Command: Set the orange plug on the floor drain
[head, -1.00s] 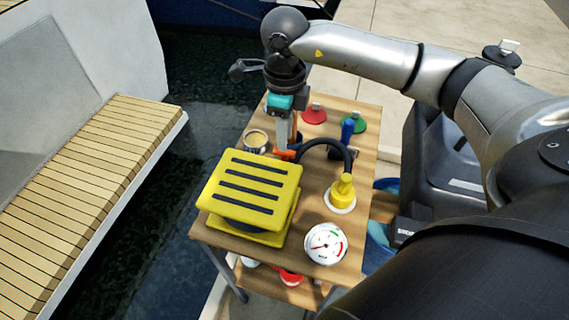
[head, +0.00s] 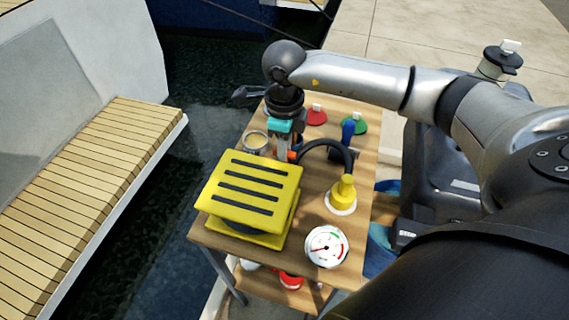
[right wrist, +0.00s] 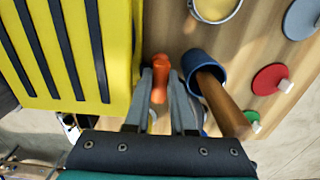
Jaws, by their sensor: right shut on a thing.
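The orange plug (right wrist: 161,68) shows in the right wrist view between the fingers of my right gripper (right wrist: 163,80), which is shut on it. In the head view only a small bit of orange (head: 291,156) shows beside the fingertips. There my right gripper (head: 284,152) points down, low at the tabletop (head: 318,210), just behind the yellow slatted block (head: 248,190). Whether the plug touches the table is unclear. The floor drain cannot be made out in any view. My left gripper is not in view.
A tin (head: 256,141) stands left of my right gripper. A black curved hose (head: 325,143), a blue-headed tool (right wrist: 203,60), a yellow pump-like item (head: 344,192) and a round gauge (head: 326,246) are close by. Red (head: 316,115) and green (head: 353,122) discs lie behind.

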